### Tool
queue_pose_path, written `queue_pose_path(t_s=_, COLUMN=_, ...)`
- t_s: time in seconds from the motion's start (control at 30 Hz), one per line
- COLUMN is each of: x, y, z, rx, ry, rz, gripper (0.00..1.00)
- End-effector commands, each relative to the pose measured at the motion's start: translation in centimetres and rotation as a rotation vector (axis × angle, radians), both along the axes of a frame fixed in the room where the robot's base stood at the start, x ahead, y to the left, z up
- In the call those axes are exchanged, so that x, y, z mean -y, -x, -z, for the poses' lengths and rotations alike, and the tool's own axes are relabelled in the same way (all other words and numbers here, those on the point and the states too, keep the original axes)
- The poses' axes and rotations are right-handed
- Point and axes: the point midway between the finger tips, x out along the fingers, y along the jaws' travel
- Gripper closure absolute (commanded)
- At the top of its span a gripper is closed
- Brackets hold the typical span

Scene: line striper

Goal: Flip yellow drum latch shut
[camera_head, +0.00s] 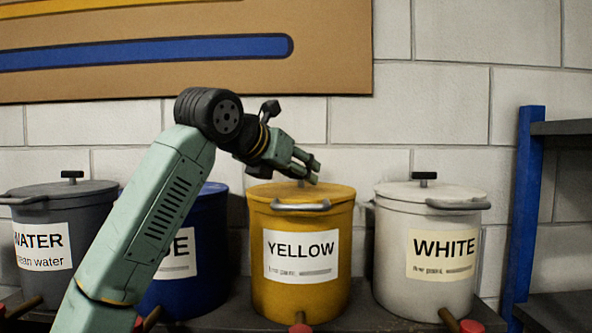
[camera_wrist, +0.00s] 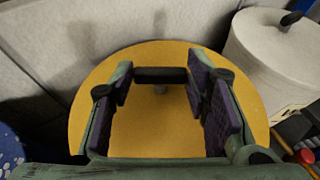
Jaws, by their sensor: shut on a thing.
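The yellow drum (camera_head: 301,290) stands on the shelf in the head view, with a "YELLOW" label (camera_head: 301,257) on its front. Its lid (camera_head: 265,192) sits flat on top. It also fills the middle of the wrist view (camera_wrist: 160,125). A grey metal bar (camera_head: 301,206), perhaps the latch, lies across the front just under the rim; its exact position is hard to tell. My gripper (camera_head: 312,171) is above the lid. In the wrist view its purple-padded fingers (camera_wrist: 165,88) are at the two ends of the lid's black handle (camera_wrist: 160,75), shut on it. The drum's front bar is hidden there.
A white drum (camera_head: 425,290) stands to the right, a blue drum (camera_head: 205,285) and a grey water drum (camera_head: 40,285) to the left. A block wall is close behind. A blue rack post (camera_head: 525,200) is at far right. Red-ended taps (camera_head: 472,326) stick out in front.

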Motion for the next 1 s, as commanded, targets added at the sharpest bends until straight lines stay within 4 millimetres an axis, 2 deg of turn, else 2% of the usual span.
queue_pose_path(t_s=0.37, x=0.09, y=0.11, z=0.18, rx=0.003, ry=-0.005, rz=-0.060, gripper=0.85)
queue_pose_path(t_s=1.0, x=0.92, y=0.33, z=-0.04, rx=0.005, ry=-0.003, rz=-0.459, gripper=0.85)
